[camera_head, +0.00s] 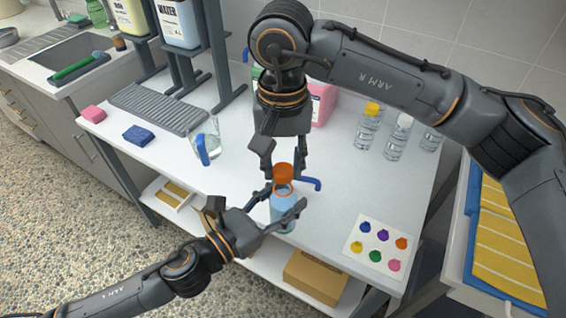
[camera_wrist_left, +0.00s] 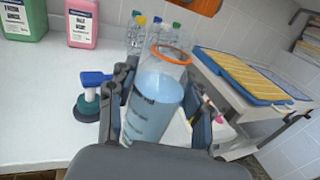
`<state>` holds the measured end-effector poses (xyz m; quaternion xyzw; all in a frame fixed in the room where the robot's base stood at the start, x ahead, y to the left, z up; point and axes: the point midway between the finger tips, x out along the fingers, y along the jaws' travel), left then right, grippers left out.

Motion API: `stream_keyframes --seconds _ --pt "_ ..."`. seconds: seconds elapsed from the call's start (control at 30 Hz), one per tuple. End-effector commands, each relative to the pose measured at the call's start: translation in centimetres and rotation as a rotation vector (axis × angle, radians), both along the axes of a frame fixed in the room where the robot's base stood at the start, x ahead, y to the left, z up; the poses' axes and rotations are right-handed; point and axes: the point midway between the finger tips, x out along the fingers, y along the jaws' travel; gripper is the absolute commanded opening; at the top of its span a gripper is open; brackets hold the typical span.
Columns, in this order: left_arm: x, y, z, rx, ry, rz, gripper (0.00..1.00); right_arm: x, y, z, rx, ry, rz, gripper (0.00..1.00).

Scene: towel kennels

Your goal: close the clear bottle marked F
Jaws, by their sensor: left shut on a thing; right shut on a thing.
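The clear bottle (camera_head: 283,212) holds pale blue liquid and has an orange ring at its open mouth. It also shows in the left wrist view (camera_wrist_left: 152,104), with dark marks on its side; I cannot read a letter F. My left gripper (camera_head: 286,202) is shut around the bottle's body near the table's front edge. My right gripper (camera_head: 284,176) comes down from above and is shut on an orange cap (camera_head: 283,171). The cap is just above the bottle's mouth, apparently apart from it.
A clear jug with a blue handle (camera_head: 203,153) stands to the left. Small water bottles (camera_head: 368,122) and a pink container (camera_head: 325,100) stand behind. A paint-spot card (camera_head: 355,247) lies right.

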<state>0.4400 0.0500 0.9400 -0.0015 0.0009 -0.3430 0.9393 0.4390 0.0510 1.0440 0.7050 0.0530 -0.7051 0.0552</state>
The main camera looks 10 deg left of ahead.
Motion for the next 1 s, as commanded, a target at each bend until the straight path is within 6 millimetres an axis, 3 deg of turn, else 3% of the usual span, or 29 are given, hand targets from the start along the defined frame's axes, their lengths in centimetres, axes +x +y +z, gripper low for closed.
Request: stream_keyframes --seconds 0.3,1.0 --pt "0.0 0.0 0.1 -0.001 -0.002 0.000 0.00 0.0 -0.1 -1.7 -0.001 0.001 0.000 0.24" --pt "0.0 0.0 0.1 -0.001 -0.002 0.000 0.00 0.0 0.0 -2.0 0.000 0.001 0.000 0.24"
